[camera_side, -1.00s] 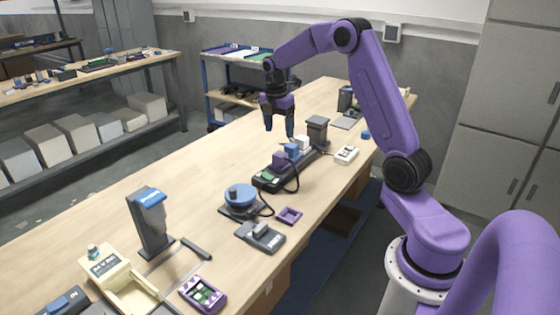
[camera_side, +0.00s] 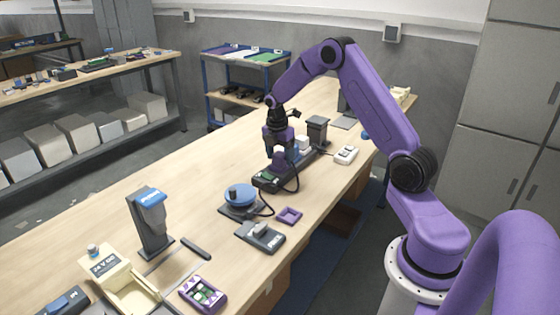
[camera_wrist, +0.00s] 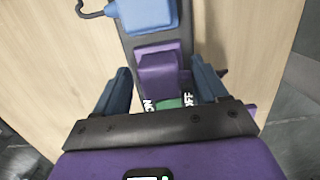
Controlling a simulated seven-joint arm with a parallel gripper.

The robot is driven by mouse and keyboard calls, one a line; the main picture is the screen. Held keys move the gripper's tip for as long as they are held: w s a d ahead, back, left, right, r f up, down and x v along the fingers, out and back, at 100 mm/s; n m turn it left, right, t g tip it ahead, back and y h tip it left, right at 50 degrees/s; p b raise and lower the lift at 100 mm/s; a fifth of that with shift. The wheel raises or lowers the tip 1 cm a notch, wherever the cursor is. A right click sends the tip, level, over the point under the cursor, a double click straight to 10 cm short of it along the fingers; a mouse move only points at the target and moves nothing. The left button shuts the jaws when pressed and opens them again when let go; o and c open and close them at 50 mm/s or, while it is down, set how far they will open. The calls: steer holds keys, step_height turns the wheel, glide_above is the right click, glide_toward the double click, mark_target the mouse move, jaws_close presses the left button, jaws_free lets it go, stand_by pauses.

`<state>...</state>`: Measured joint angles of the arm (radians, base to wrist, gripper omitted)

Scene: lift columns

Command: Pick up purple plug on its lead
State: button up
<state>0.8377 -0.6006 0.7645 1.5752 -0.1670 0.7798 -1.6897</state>
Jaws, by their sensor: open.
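The purple plug (camera_wrist: 160,75) sits on the dark power strip (camera_side: 262,182), and in the wrist view it lies between the fingers of my gripper (camera_wrist: 164,88). The fingers are open, one on each side of it, and a gap shows at the left finger. In the side view my gripper (camera_side: 278,154) is low over the strip and partly covers the purple plug (camera_side: 279,160). A blue plug (camera_wrist: 146,12) is just beyond it on the strip, with a dark lead curling off to the left. The purple plug's own lead is hard to make out.
A white plug (camera_side: 302,143) and a dark post (camera_side: 317,131) stand farther along the strip. A blue round device (camera_side: 240,196), a purple frame (camera_side: 289,216) and a grey device (camera_side: 260,236) lie nearer.

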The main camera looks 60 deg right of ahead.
mark_target(281, 153)
steer(key=shift+c, duration=0.3)
steer(key=c, duration=0.9)
steer(key=shift+r, duration=0.1)
steer(key=shift+r, duration=0.5)
step_height(281, 153, up, 2)
steer(key=shift+r, duration=0.2)
steer(key=s+a+r, duration=0.2)
steer(key=s+r, duration=0.1)
steer(key=s, duration=0.1)
steer(key=s+a+r, duration=0.1)
steer(key=s+r, duration=0.2)
steer(key=s, duration=0.1)
steer(key=s+a+r, duration=0.2)
steer(key=s+r, duration=0.2)
steer(key=shift+s+a, duration=0.35)
steer(key=shift+s, duration=0.05)
